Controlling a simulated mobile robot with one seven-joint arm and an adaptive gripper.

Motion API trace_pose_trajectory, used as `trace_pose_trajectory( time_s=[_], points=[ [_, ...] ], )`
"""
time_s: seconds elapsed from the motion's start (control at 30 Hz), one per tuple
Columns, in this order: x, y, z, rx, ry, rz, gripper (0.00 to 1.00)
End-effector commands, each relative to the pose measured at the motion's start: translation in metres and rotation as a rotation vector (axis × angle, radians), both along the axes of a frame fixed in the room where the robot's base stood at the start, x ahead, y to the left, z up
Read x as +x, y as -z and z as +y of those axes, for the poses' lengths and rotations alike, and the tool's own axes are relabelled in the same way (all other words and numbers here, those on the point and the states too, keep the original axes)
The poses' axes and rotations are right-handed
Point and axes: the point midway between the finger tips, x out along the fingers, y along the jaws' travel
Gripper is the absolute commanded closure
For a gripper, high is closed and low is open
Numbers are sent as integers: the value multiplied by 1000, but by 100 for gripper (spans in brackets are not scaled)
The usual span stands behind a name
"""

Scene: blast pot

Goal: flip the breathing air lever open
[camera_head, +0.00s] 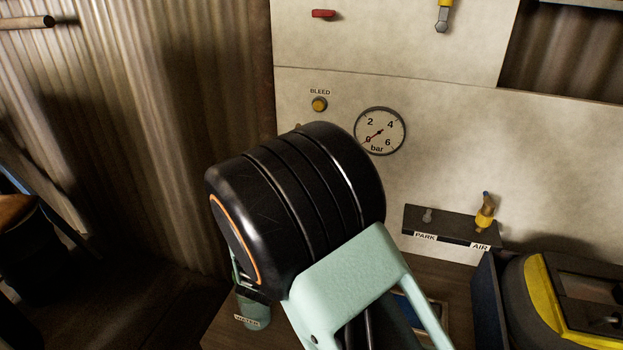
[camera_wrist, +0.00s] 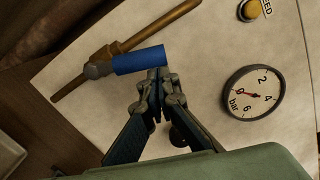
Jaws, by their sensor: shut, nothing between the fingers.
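In the wrist view a lever with a blue grip (camera_wrist: 138,60) is mounted on a brass pipe (camera_wrist: 160,28) against the pale panel. The grip points right from its grey pivot, at a slant to the pipe. No label shows on it, but it seems to be the breathing air lever. My gripper (camera_wrist: 158,74) is shut and empty. Its fingertips are at the free right end of the blue grip; I cannot tell whether they touch it. In the head view my black and green arm hides both the lever and the gripper.
The pressure gauge (camera_head: 380,131) reads near 0, below the yellow BLEED button (camera_head: 319,104). A red handle (camera_head: 323,14) and a yellow handle (camera_head: 443,16) are higher up. A PARK/AIR holder (camera_head: 452,227) sits at right. A green labelled container (camera_head: 253,311) stands below my arm.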

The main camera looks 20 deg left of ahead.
Motion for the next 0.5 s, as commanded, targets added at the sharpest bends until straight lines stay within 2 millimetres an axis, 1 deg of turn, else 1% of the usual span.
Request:
trace_pose_trajectory(
  time_s=[0.03, 0.1, 0.3, 0.5],
  points=[
    [-1, -7, 5, -41, -3, -2, 100],
    [-1, -9, 8, -90, -2, -5, 100],
    [-1, -11, 19, -81, -2, -5, 100],
    [-1, -13, 25, -79, 0, -5, 100]
  ],
)
